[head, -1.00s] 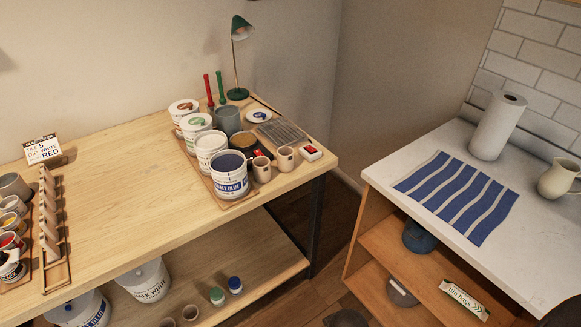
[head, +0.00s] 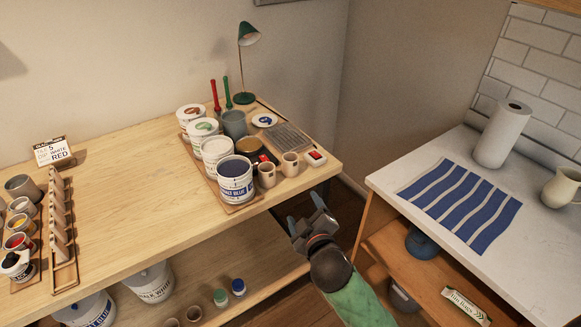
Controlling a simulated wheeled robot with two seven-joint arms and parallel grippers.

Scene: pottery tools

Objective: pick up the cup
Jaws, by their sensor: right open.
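Two small beige cups stand side by side at the right front of the wooden table, one on the left (head: 266,176) and one on the right (head: 290,164). Which of them is the task's cup I cannot tell. My right gripper (head: 306,210) is open and empty, just off the table's front edge, below and to the right of the cups in the picture. It is apart from both cups. My left gripper is not in view.
Next to the cups are a blue glaze bucket (head: 236,182), more buckets behind it, and a small red-and-white item (head: 315,158). The wooden table (head: 135,190) is bare in its middle. A counter with a striped cloth (head: 462,205) stands at the right.

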